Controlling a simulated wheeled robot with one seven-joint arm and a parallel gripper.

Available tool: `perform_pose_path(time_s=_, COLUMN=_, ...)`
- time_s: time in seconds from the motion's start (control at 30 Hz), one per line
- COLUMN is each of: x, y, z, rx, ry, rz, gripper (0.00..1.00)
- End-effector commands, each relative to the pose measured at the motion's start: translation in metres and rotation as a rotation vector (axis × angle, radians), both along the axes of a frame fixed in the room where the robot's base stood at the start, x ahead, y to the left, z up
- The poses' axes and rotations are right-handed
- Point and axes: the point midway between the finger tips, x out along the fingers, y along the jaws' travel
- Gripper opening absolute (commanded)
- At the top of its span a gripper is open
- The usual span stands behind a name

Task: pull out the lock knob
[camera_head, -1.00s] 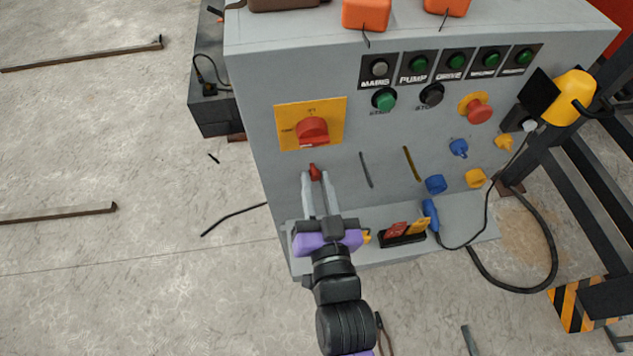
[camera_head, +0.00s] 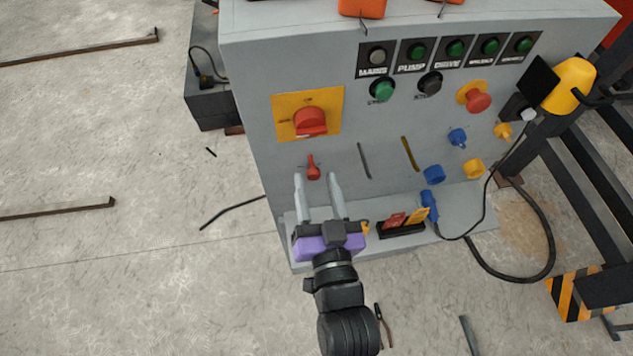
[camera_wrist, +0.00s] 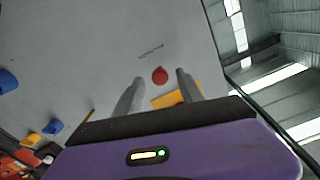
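The lock knob is most likely the small red knob (camera_head: 313,168) on the grey panel, below the red rotary switch (camera_head: 311,121) on its yellow plate. In the wrist view a round red knob (camera_wrist: 159,76) shows just beyond and between the fingertips. My gripper (camera_head: 317,178) is open and empty, its two grey fingers pointing up at the panel. In the head view the fingertips sit just below the red knob, apart from it. In the wrist view my gripper (camera_wrist: 157,77) has the knob roughly centred, with nothing between the fingers.
The grey panel (camera_head: 350,150) carries push buttons (camera_head: 383,90), two slots and blue and yellow sockets (camera_head: 434,174). A ledge (camera_head: 465,215) below holds a small black tray with red and yellow tags (camera_head: 402,230) and a blue plug (camera_head: 429,204).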

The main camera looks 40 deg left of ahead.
Motion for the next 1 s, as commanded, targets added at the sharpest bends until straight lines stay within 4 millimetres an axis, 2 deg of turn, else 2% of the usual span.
perform_pose_path(time_s=0.27, x=-0.002, y=-0.002, z=-0.001, rx=0.000, ry=0.000, rz=0.000, gripper=0.45)
perform_pose_path(time_s=0.7, x=-0.041, y=-0.049, z=-0.002, rx=-0.002, ry=0.000, rz=-0.001, gripper=0.45)
perform_pose_path(time_s=1.0, x=-0.051, y=-0.060, z=0.000, rx=0.000, ry=0.000, rz=0.000, gripper=0.45)
